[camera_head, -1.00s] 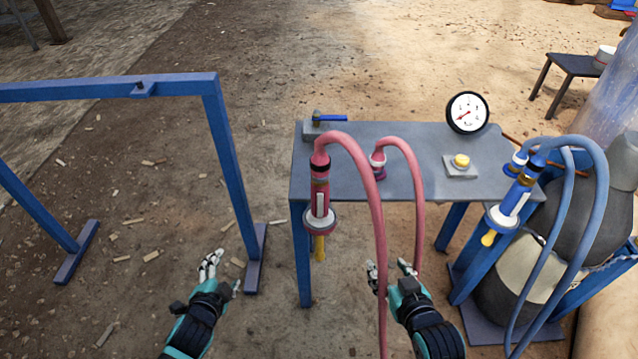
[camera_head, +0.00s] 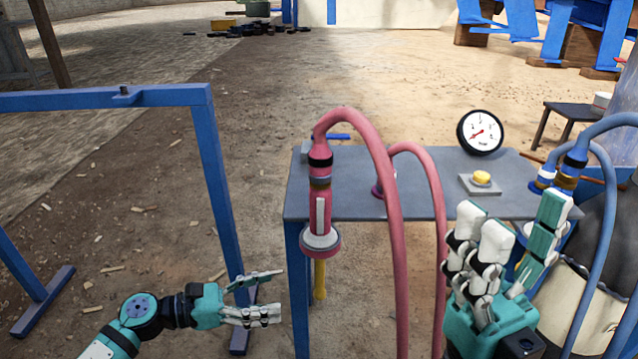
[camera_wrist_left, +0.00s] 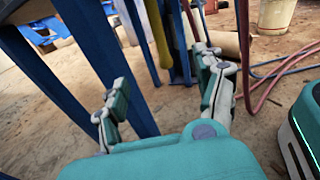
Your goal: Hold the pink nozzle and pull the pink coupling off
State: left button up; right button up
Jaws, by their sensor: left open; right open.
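The pink nozzle (camera_head: 320,213) hangs upright at the left front edge of the grey table, with a pale collar and a yellow tip below. The pink coupling (camera_head: 320,146) sits on its top, above a dark band, and joins a pink hose (camera_head: 376,150) arching right. My left gripper (camera_head: 280,294) is open and empty, low and left of the nozzle, apart from it. It also shows open in the left wrist view (camera_wrist_left: 160,85). My right gripper (camera_head: 512,212) is open and empty, raised at the right, well away from the nozzle, covering part of the blue nozzle.
The grey table (camera_head: 430,208) carries a gauge (camera_head: 480,132) and a yellow button (camera_head: 481,178). A second pink hose end stands behind the first hose. A blue frame (camera_head: 215,180) stands left. Blue hoses (camera_head: 606,240) hang at the right.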

pick_arm(q)
jog(key=x, duration=1)
jog(key=shift+s+f+m+g+p, duration=0.25)
jog(key=shift+s+m+g+p, duration=0.05)
jog(key=shift+p, duration=0.1)
jog(key=shift+c, duration=0.4)
grip_shut()
dwell(0.8)
